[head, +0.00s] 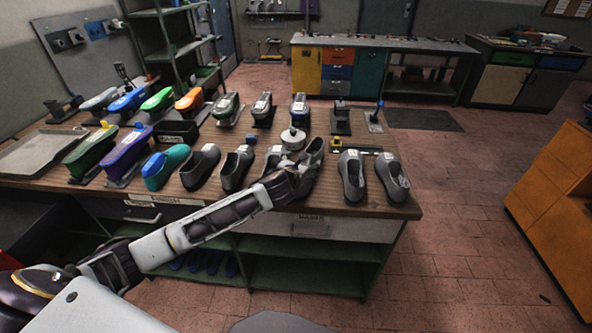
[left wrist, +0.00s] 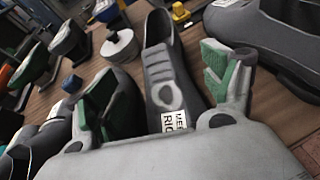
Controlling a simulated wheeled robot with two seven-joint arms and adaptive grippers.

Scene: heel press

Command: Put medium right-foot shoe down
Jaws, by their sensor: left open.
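My left gripper (head: 302,168) reaches over the front of the workbench in the head view. In the left wrist view its green-padded fingers (left wrist: 155,82) are spread open on either side of a grey shoe (left wrist: 160,62). This shoe carries a white label whose visible letters read like "ME" and "RI", so it looks like the medium right-foot shoe. It appears to rest on the wooden bench top (head: 335,205), with its opening facing away from the gripper. In the head view the gripper hides much of it. My right gripper is not in view.
A pair of grey shoes (head: 352,176) stands close on the right, and more dark shoes (head: 201,166) stand on the left. A white round pot (head: 292,138) and a yellow tool (head: 336,142) lie behind. Coloured lasts (head: 126,148) fill the left side.

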